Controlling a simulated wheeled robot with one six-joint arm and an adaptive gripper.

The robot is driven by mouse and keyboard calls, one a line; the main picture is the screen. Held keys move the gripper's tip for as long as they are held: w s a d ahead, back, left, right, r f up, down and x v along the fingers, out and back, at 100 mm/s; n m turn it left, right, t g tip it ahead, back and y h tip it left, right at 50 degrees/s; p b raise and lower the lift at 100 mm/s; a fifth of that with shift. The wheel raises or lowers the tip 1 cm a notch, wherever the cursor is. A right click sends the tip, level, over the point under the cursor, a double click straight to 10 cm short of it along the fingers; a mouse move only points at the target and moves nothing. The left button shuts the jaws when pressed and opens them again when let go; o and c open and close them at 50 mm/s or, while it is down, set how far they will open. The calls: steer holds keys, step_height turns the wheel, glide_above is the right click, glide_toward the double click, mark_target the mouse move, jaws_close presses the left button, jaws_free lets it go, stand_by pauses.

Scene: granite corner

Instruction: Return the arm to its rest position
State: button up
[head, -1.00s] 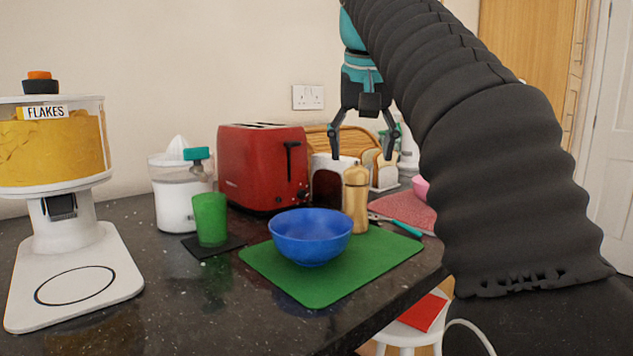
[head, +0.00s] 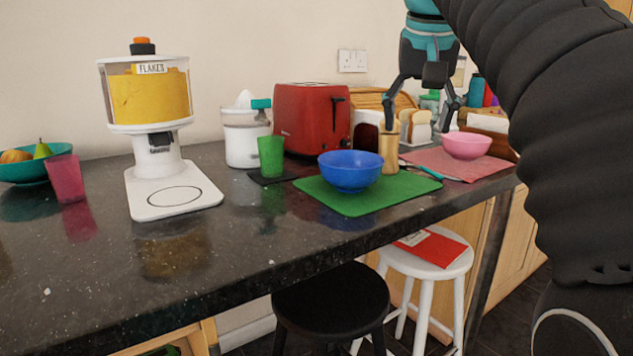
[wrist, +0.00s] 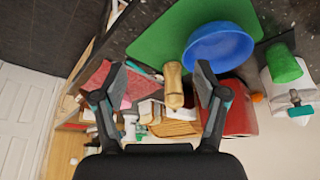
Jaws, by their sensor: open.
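My gripper (head: 418,112) is open and empty in the head view, its two fingers pointing down above the back right of the counter. My black ribbed arm runs from it down the right side of the view. In the wrist view the gripper (wrist: 160,80) has its fingers spread, with nothing held between them. A wooden pepper mill (head: 389,152) stands on the counter below the gripper, and it also shows in the wrist view (wrist: 174,86). The blue bowl (head: 350,172) sits on the green mat (head: 408,188), left of the mill.
A red toaster (head: 308,118), green cup (head: 271,156) and flakes dispenser (head: 152,95) stand to the left. A pink bowl (head: 466,145) sits on a pink mat (head: 490,168) at right. Stools (head: 330,300) stand before the counter. The front left counter is clear.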

steer(key=s+f, duration=0.6)
steer(key=f, duration=0.5)
steer(key=s+f+n, duration=0.1)
steer(key=s+f, duration=0.6)
steer(key=f, duration=0.4)
steer(key=s+f+n+t, duration=0.1)
steer(key=s+f, duration=0.5)
steer(key=f, duration=0.6)
steer(key=shift+s+d+y, duration=0.25)
steer(key=shift+s+y, duration=0.15)
